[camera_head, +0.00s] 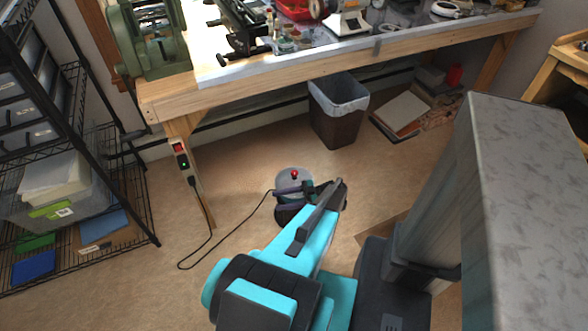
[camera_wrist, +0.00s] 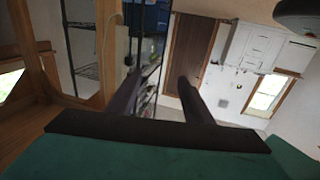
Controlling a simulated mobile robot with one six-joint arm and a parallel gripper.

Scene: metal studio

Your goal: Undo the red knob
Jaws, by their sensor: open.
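A small red knob (camera_head: 295,174) sits on top of a round grey canister (camera_head: 287,182) standing on the floor near the middle of the head view. My gripper (camera_head: 279,198) is open, with two dark fingers pointing left in front of the canister and overlapping its body in the picture. The fingers appear lower than the knob; I cannot tell whether they touch the canister. In the wrist view the open gripper (camera_wrist: 158,82) has nothing visible between its fingers. The red knob is not identifiable there. A dark rounded shape (camera_wrist: 297,12) at the top right is unclear.
A black cord (camera_head: 235,232) runs across the floor from the canister toward a switch box (camera_head: 182,158) on the workbench leg. A wooden workbench (camera_head: 250,85) stands behind, with a bin (camera_head: 336,124) beneath. A wire shelf (camera_head: 128,200) stands left. Floor between shelf and canister is mostly clear.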

